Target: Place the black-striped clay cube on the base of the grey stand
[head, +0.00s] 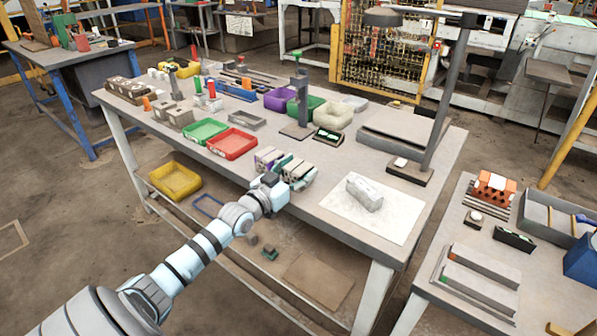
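A grey stand (299,95) with an upright post stands near the middle of the main table, and its flat base (296,131) looks bare. I cannot pick out the black-striped clay cube with certainty. A small pale block with a dark band (475,216) lies on the right-hand table, too small to identify. My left gripper (284,164) is over the front edge of the main table, in front of the stand and apart from it. Its fingers look spread, with nothing clearly held between them. My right gripper is out of view.
Red (232,143) and green (204,132) trays lie left of my gripper. A grey hollow block (365,193) sits on a white sheet (398,213) to its right. A tall dark lamp (437,115) stands behind. An orange brick (494,187) lies on the right-hand table.

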